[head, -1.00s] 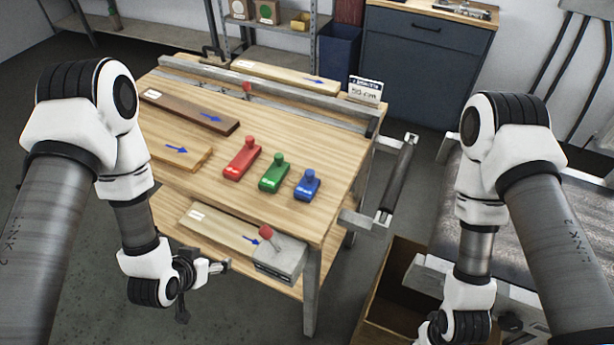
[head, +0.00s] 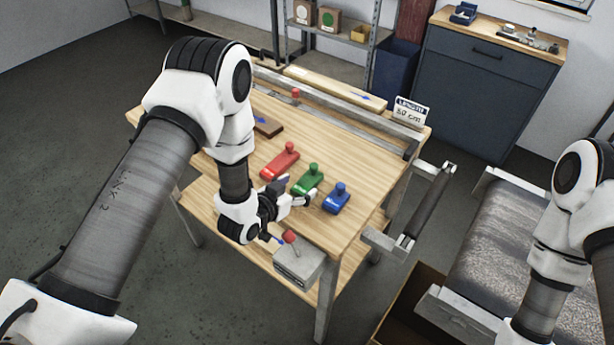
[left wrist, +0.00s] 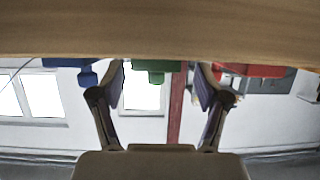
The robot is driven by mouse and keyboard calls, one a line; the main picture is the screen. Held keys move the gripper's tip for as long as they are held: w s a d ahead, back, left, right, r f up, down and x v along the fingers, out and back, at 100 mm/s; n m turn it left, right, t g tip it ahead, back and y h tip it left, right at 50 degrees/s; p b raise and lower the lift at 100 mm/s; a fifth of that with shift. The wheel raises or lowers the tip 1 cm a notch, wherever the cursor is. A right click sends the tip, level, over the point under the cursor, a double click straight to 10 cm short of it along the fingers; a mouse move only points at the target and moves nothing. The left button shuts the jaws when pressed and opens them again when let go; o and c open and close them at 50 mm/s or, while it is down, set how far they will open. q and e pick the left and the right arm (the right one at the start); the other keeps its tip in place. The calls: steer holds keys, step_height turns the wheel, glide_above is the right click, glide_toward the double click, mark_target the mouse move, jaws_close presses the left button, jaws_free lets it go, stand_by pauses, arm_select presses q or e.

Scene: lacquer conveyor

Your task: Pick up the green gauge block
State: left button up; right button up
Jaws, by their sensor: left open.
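The green gauge block (head: 309,178), with a knob on top, stands on the wooden workbench (head: 375,160) between the red block (head: 281,160) and the blue block (head: 337,199). My left gripper (head: 297,193) is open and empty at the near end of the green block. In the left wrist view, which is upside down, the green block (left wrist: 155,66) lies between the two spread fingers (left wrist: 160,82), beyond the tips. The blue block (left wrist: 70,63) and red block (left wrist: 250,71) lie outside them. I cannot tell whether a finger touches the green block. My right gripper is out of view.
A grey box with a red knob (head: 298,262) sits below the bench's near edge. A length sign (head: 411,111) stands at the far right corner. A roller (head: 428,205) sticks out on the right, with a conveyor (head: 500,240) beyond. An open bin (head: 400,310) is below.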

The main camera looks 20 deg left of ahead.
mark_target(307, 179)
arm_select(q)
steer(key=shift+d+x, duration=0.25)
steer(key=shift+x, duration=0.95)
steer(key=shift+d+f, duration=0.1)
steer(key=shift+s+a, duration=0.15)
steer(key=shift+a, duration=0.1)
steer(key=c, duration=1.2)
jaws_close()
steer(key=shift+d, duration=0.1)
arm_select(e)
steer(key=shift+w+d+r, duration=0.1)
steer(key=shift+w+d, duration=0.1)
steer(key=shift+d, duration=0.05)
